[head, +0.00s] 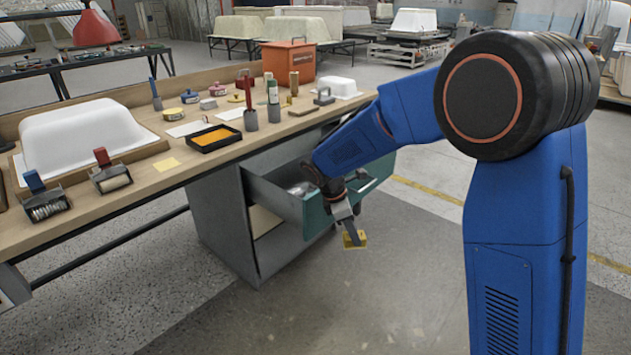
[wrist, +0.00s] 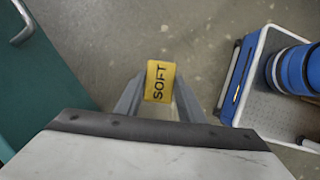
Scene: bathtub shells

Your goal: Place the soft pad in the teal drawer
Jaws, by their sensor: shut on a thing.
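The soft pad (head: 355,239) is a small yellow block, held in my gripper (head: 352,236). In the wrist view the pad (wrist: 160,81) shows the word SOFT and sits between the two fingertips (wrist: 159,88). The teal drawer (head: 318,217) is pulled out of the grey cabinet under the bench. Its teal front (wrist: 45,90) and a metal handle (wrist: 22,20) show at the left of the wrist view. My gripper is outside the drawer, in front of its teal face, with the pad over the floor. My arm hides part of the drawer's inside.
The wooden bench (head: 190,160) above the drawer carries white tub shells (head: 82,135), a black tray with an orange inside (head: 213,137), an orange bin (head: 289,62) and several hand tools. The grey floor (head: 300,310) in front of the cabinet is clear.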

